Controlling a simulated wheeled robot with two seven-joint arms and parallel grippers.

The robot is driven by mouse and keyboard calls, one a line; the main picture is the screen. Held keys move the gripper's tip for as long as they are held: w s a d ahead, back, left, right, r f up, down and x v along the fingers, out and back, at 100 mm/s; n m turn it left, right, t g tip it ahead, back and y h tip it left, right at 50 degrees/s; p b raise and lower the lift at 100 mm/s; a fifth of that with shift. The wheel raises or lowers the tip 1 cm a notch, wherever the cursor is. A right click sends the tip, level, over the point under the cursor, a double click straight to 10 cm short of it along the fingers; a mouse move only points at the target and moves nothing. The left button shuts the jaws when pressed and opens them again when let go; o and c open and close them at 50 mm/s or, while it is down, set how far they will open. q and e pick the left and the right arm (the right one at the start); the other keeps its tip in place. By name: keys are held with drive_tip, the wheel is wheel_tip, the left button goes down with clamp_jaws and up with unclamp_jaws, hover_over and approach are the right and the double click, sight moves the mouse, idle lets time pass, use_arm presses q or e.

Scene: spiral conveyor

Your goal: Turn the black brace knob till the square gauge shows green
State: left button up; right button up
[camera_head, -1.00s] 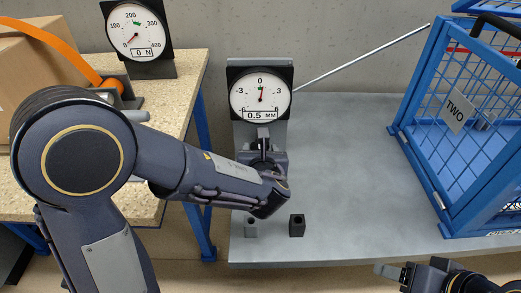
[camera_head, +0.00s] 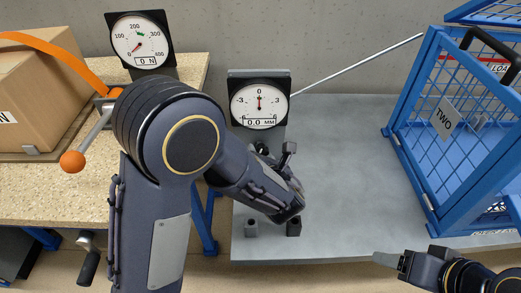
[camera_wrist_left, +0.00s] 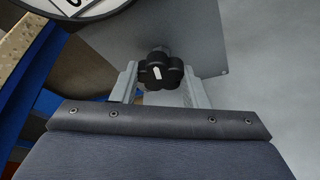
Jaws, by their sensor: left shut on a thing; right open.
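The square gauge (camera_head: 259,102) has a white dial in a black housing on a grey post. Its needle points straight up at 0, where the green mark is, and its display reads 0.0 mm. The black brace knob (camera_wrist_left: 160,68), lobed with a white arrow, sits between the fingers of my left gripper (camera_wrist_left: 160,85) in the left wrist view. That gripper is shut on the knob; in the head view, the hand and my own wrist mostly hide the knob below the gauge. My right gripper (camera_head: 389,261) is open and empty at the lower right.
A second gauge (camera_head: 140,40) reading 0 N stands on the speckled bench at left, near a box (camera_head: 45,85) with an orange strap. A blue mesh cage (camera_head: 425,130) marked TWO stands right. The grey table's middle is clear.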

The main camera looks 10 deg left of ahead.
use_arm(q)
drive_tip(key=o, duration=1)
drive_tip(key=shift+c, duration=0.2)
drive_tip(key=p+v, duration=0.1)
drive_tip(key=v, duration=0.6)
drive_tip(key=shift+s+d+p, duration=0.15)
drive_tip(key=shift+s+p, duration=0.2)
drive_tip(key=shift+r, duration=0.1)
